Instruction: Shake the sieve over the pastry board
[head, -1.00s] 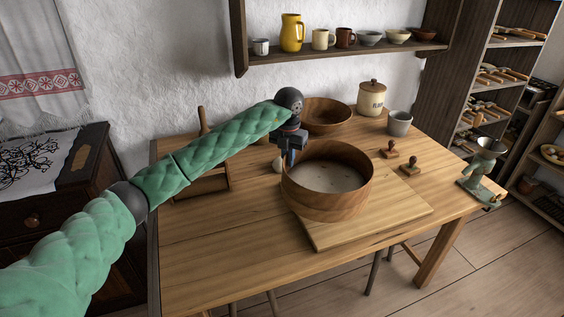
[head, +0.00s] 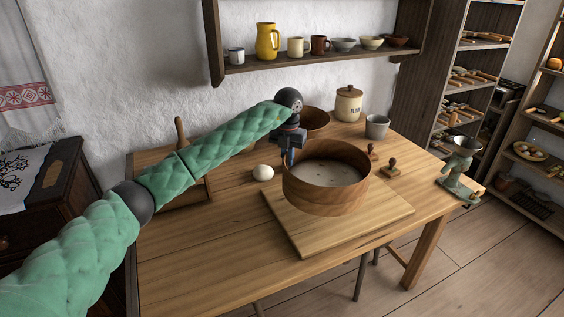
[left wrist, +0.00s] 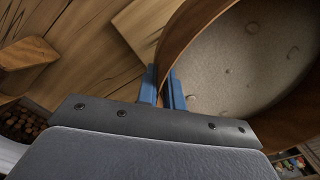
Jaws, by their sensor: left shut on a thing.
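The sieve (head: 326,202) is a round wooden hoop with a pale mesh bottom. In the head view it is over the back part of the pastry board (head: 310,239), a flat light wooden board on the table. My left gripper (head: 289,158) is shut on the sieve's rim at its left side. In the left wrist view the blue fingers (left wrist: 164,88) pinch the wooden wall, with the mesh (left wrist: 235,75) to the right. A few small lumps lie on the mesh. The gap between sieve and board is hard to judge. My right gripper is not in view.
A white egg-like ball (head: 262,172) lies left of the sieve. A green grinder (head: 458,172) is at the right edge. The table's front left is clear.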

